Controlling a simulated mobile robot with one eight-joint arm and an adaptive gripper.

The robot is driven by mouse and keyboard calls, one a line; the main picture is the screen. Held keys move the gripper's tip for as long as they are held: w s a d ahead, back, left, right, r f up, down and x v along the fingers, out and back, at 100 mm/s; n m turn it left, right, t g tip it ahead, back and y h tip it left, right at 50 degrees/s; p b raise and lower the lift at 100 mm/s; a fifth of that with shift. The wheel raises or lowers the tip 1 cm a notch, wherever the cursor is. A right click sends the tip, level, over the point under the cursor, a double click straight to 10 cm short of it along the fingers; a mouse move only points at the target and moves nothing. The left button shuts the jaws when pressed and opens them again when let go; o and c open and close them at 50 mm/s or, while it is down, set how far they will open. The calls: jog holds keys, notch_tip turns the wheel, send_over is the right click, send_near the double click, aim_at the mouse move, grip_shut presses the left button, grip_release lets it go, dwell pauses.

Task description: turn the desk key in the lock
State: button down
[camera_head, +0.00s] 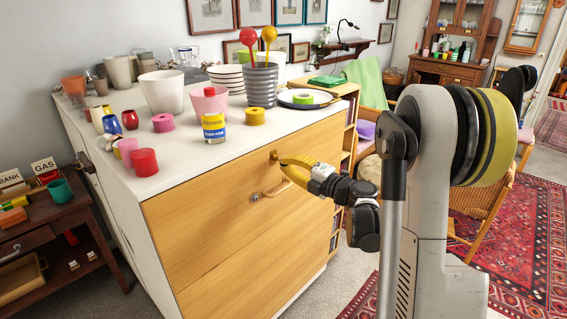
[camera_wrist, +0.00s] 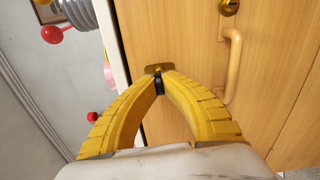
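The white-topped desk (camera_head: 150,190) has a pale wooden front. A brass lock plate (camera_wrist: 153,69) sits on this front, and it shows near the upper right of the front in the head view (camera_head: 273,155). My gripper (camera_head: 281,162) reaches the front there, with its yellow fingers closed together at the plate. In the wrist view the fingertips (camera_wrist: 159,82) pinch a small dark piece, which looks like the desk key (camera_wrist: 159,86), right against the plate. Most of the key is hidden between the fingers, so its turn angle cannot be told.
A second brass lock (camera_wrist: 229,7) and a wooden handle (camera_wrist: 233,66) are on the front close to my fingers. Cups, jars and tape rolls crowd the desk top, with a ribbed grey pot (camera_head: 261,84) near its edge. A bookcase (camera_head: 349,120) stands just right of the desk.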

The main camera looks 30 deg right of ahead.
jog(key=shift+m, duration=0.4)
jog(key=c, duration=1.5)
grip_release()
jog(key=shift+c, duration=0.2)
jog(key=v, duration=1.2)
jog(key=shift+r, duration=0.1)
